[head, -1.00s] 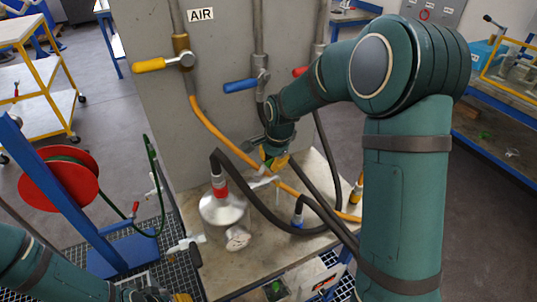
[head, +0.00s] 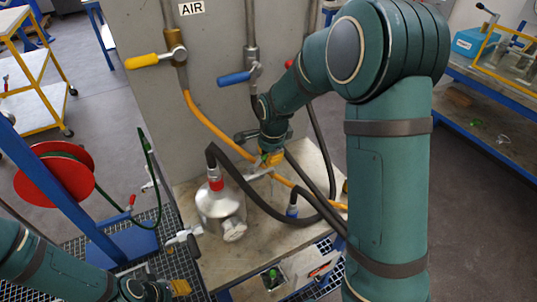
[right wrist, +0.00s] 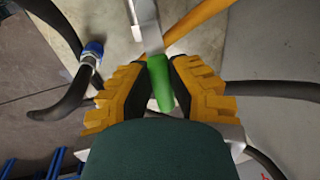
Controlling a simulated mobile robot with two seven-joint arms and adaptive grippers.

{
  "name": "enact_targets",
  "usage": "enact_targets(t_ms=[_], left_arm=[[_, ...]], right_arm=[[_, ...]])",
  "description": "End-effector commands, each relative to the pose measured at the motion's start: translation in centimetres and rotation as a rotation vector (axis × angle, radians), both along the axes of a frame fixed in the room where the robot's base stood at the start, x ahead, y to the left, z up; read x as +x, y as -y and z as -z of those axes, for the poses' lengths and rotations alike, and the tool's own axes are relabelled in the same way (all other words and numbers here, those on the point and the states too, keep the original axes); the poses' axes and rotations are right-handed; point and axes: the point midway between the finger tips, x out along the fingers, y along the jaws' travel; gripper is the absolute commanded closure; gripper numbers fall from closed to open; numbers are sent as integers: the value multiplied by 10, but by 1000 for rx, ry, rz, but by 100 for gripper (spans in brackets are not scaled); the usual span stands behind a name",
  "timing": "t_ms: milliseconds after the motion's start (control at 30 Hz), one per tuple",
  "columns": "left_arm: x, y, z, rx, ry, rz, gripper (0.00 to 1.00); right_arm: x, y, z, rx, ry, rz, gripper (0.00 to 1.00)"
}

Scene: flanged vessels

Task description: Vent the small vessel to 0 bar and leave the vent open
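The small vessel (head: 220,206) is a silver, round-bodied pot on the bench, with a red coupling (head: 215,184) and black hose on top. A round pale dial (head: 234,230) on its front is too small to read. A flat metal lever with a green handle (right wrist: 160,84) is by its upper right. My right gripper (head: 270,158) is over this handle; in the right wrist view its fingers (right wrist: 160,75) are closed around the green handle. My left gripper (head: 180,287) is low at the left, apart from the vessel; its fingers are too small to judge.
A grey panel labelled AIR (head: 191,8) stands behind, with yellow (head: 142,62) and blue (head: 234,77) valve levers. Black hoses and an orange hose (head: 206,120) cross the bench (head: 262,238). A white-handled fitting (head: 184,237) sticks out left of the vessel. A red hose reel (head: 55,175) stands left.

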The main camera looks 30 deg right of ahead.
Motion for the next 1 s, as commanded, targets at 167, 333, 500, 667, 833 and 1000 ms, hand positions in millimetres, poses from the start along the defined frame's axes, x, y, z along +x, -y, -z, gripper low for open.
enact_targets(t_ms=[167, 333, 500, 667, 833, 1000], left_arm=[[0, 0, 0, 0, 0, 0, 53], [0, 0, 0, 0, -1, 0, 53], [0, 0, 0, 0, -1, 0, 53], [0, 0, 0, 0, -1, 0, 53], [0, 0, 0, 0, -1, 0, 53], [0, 0, 0, 0, -1, 0, 53]], right_arm=[[-3, 0, 3, 1, -11, 0, 49], [-2, 0, 2, 1, -7, 0, 49], [-2, 0, -6, 1, -3, -1, 49], [-6, -1, -32, 2, 1, -1, 49], [-14, -1, -66, 2, 0, -1, 49], [-20, -1, -95, 2, -3, -1, 49]])
